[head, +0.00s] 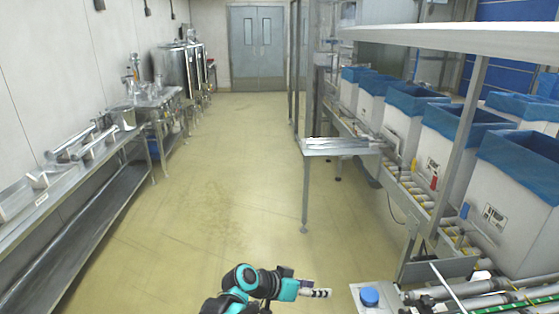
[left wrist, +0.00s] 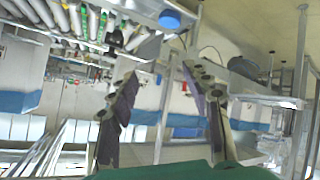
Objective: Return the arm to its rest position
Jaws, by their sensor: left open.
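My left arm in black and teal enters at the bottom of the head view. Its gripper (head: 318,292) points right, above the floor and beside the conveyor's near end. In the left wrist view, the two dark fingers of the gripper (left wrist: 162,120) are spread apart, with nothing held between them. My right gripper is in neither view.
A conveyor (head: 470,285) with rollers and a blue button (head: 369,296) is at bottom right. White boxes with blue liners (head: 465,112) line the right side. A steel bench (head: 75,195) runs along the left wall. The floor (head: 225,170) between is clear.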

